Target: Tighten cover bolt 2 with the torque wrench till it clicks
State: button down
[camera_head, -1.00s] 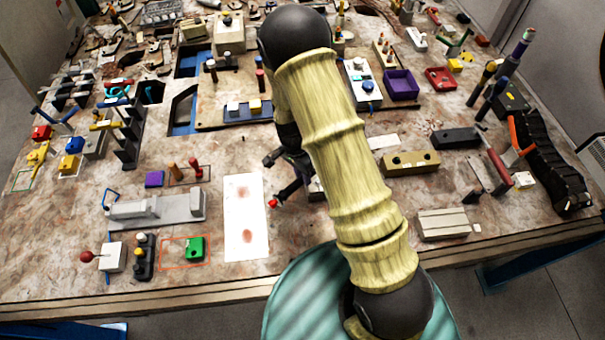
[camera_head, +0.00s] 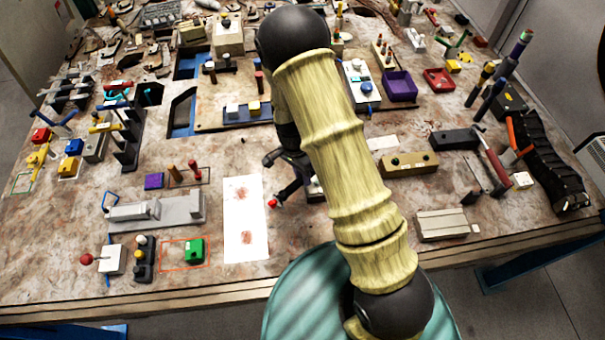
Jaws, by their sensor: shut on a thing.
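My gripper (camera_head: 283,176) is low over the middle of the bench, partly hidden by my pale yellow arm. Its dark fingers are shut on a dark, slender thing with a red end (camera_head: 272,203), just right of a white stained sheet. This may be the torque wrench, but it is too small and too covered to be sure. I cannot make out cover bolt 2 or tell whether the held thing touches a bolt.
The white sheet (camera_head: 245,222) lies left of my gripper. A grey vise-like block (camera_head: 160,213) stands farther left. A tan block with dark knobs (camera_head: 410,164) and a pale ribbed block (camera_head: 442,225) are to the right. A purple bin (camera_head: 400,88) stands behind.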

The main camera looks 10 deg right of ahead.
jog(key=shift+f+b, duration=0.5)
jog(key=shift+f, duration=0.25)
dwell(0.5)
dwell(0.3)
jog(key=shift+s+d+n, duration=1.1)
jog(key=shift+s+n, duration=0.1)
jog(key=shift+s, duration=0.15)
jog(key=shift+s+d+n+t+h+b, duration=0.15)
jog(key=shift+s+d+n+t+b, duration=0.05)
jog(key=shift+s+d+n, duration=0.4)
jog(key=shift+s+d+n+t+h+b, duration=0.2)
jog(key=shift+s+d+n, duration=0.2)
jog(key=shift+d+n, duration=0.3)
jog(key=shift+d, duration=0.1)
jog(key=shift+s+d+n+b, duration=0.15)
jog(key=shift+s+d+n, duration=0.25)
jog(key=shift+d+n, duration=0.25)
jog(key=shift+s+d+n+b, duration=0.15)
jog(key=shift+s+d+n, duration=0.25)
jog(key=shift+d, duration=0.45)
